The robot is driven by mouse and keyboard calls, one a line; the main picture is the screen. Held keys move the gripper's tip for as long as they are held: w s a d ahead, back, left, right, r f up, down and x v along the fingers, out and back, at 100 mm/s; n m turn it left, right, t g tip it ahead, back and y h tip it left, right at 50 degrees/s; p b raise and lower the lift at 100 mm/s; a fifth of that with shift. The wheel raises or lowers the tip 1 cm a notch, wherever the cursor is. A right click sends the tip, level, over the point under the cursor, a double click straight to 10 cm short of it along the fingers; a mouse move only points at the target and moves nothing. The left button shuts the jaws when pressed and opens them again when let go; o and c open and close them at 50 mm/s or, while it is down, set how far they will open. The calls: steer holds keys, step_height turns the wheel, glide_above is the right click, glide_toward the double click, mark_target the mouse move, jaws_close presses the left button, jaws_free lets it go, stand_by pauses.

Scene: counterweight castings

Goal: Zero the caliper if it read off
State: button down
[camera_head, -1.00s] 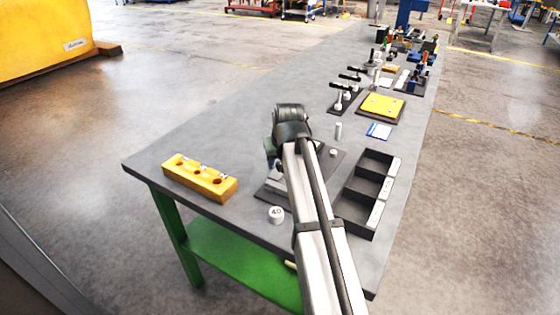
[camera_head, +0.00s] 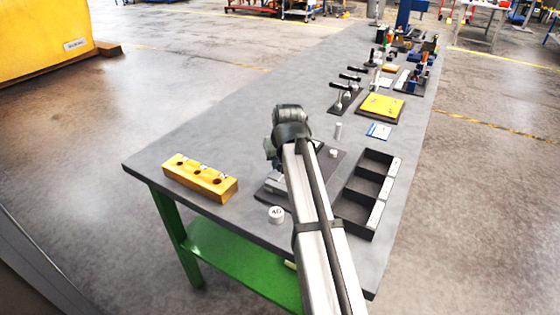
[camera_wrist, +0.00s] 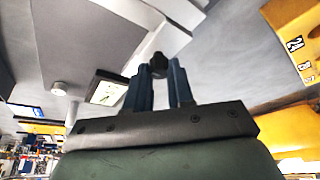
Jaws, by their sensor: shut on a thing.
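My gripper (camera_wrist: 159,80) is above the dark mat (camera_head: 327,172), at the end of my arm in the head view. In the wrist view its two dark blue fingers are shut on a small black knob-like piece (camera_wrist: 158,63). What this piece belongs to is partly hidden by the fingers. A pale metal part (camera_wrist: 150,20), perhaps the caliper, lies on the mat just beyond the fingertips. A small dark-framed panel with a pale greenish face (camera_wrist: 107,92) shows left of the fingers. I cannot read it or tell whether it is the caliper's display.
A yellow block with holes (camera_head: 200,178) stands left of the mat. A round casting marked 40 (camera_head: 276,214) stands near the front edge. A black compartment tray (camera_head: 352,212) is to the right. Farther back are a yellow plate (camera_head: 382,105) and a blue-white card (camera_head: 379,131).

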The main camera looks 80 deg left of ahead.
steer(key=w+a, duration=0.4)
steer(key=shift+w+a, duration=0.1)
steer(key=shift+a, duration=0.05)
stand_by(0.4)
steer(key=c, duration=1)
jaws_free()
steer(key=v, duration=1.4)
steer(key=shift+f, duration=0.1)
